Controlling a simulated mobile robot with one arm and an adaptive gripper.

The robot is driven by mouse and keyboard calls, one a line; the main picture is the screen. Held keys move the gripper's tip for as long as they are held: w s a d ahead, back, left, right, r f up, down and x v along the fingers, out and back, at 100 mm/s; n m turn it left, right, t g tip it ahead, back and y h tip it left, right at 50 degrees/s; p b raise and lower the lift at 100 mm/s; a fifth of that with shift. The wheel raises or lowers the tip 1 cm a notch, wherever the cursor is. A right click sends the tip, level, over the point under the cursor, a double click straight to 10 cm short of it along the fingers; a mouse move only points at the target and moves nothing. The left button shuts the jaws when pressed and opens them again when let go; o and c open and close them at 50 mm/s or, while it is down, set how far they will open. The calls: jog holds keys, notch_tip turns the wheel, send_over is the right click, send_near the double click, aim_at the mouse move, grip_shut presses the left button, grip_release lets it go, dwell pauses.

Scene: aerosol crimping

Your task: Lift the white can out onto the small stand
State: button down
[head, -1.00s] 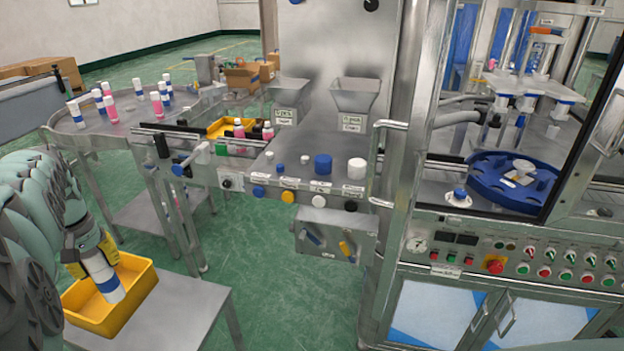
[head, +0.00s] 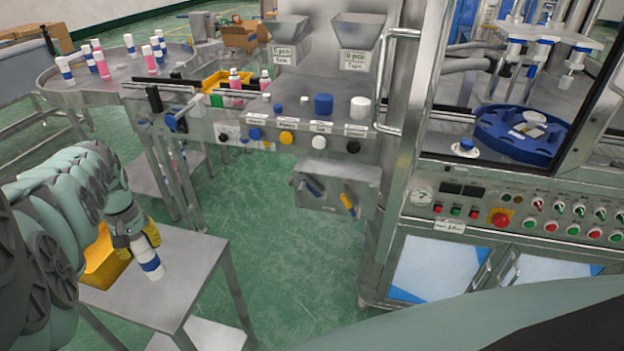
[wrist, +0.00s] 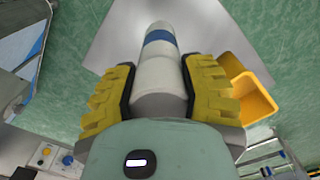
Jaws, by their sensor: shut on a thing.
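The white can (head: 149,259) with a blue band is in my gripper (head: 142,242), at the lower left of the head view. In the wrist view the can (wrist: 158,72) lies between the two yellow fingers of my gripper (wrist: 159,95), which press on its sides. The can is slightly tilted, beside the yellow bin (head: 103,262) and outside it. The bin also shows in the wrist view (wrist: 252,98), to the right of the fingers. The small metal stand (head: 190,268) has its top under and around the can. I cannot tell whether the can's end touches the top.
A steel crimping machine (head: 400,180) with a blue turntable (head: 515,137) stands at the right. A round table (head: 120,80) with several pink and white cans is at the back left. The right part of the stand top is clear. Green floor lies between stand and machine.

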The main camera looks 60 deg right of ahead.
aim_at(149, 263)
jog(key=shift+f+b, duration=3.05)
jog(key=shift+f, duration=0.05)
jog(key=shift+f+b, duration=0.45)
jog(key=shift+b, duration=0.05)
jog(key=shift+c, duration=2.1)
grip_release()
jog(key=shift+a+r, duration=0.1)
jog(key=shift+r, duration=0.2)
jog(key=shift+w+r, duration=0.1)
jog(key=shift+r, duration=5.6)
